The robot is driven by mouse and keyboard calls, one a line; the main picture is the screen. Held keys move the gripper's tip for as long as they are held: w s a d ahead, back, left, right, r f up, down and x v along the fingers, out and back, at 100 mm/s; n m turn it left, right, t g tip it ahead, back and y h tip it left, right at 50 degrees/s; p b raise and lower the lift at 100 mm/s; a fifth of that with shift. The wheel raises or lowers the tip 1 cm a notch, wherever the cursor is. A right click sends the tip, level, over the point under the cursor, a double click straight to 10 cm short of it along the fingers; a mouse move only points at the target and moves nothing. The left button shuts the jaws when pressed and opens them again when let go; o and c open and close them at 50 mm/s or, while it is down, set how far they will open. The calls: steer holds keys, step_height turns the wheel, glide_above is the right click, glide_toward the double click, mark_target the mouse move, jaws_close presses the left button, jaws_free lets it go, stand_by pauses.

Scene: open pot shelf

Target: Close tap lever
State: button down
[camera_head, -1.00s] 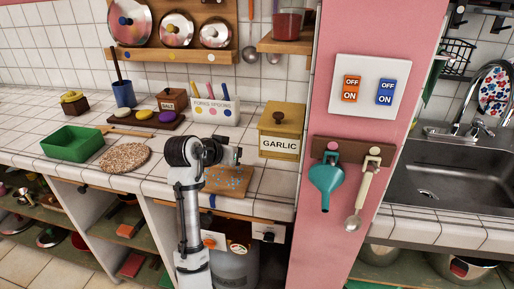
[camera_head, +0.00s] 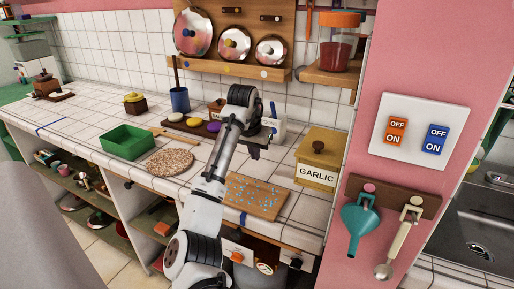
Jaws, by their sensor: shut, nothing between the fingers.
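I cannot clearly make out a tap lever in the head view. The metal sink (camera_head: 478,232) is cut off at the right edge. A small metal piece (camera_head: 498,179) shows above its rim, too cropped to tell what it is. My gripper (camera_head: 257,151) is shut and empty over the tiled counter, left of the yellow garlic box and well away from the sink. The arm partly hides its fingers.
A pink pillar with a switch plate (camera_head: 419,131), a teal funnel (camera_head: 361,229) and a hanging spoon (camera_head: 398,246) stands between my arm and the sink. The garlic box (camera_head: 321,157), a speckled board (camera_head: 254,197) and a green tray (camera_head: 128,142) are on the counter.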

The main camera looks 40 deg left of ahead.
mark_target(254, 178)
steer(key=p+x, duration=0.1)
steer(key=x, duration=0.4)
steer(key=shift+w+f, duration=0.2)
steer(key=shift+f, duration=0.2)
steer(key=s, duration=0.1)
steer(key=s+p, duration=0.1)
steer(key=s, duration=0.1)
steer(key=shift+d+r, duration=0.2)
steer(key=shift+d, duration=0.15)
steer(key=shift+s+d+f, duration=0.1)
steer(key=shift+s+d, duration=0.1)
steer(key=shift+s, duration=0.25)
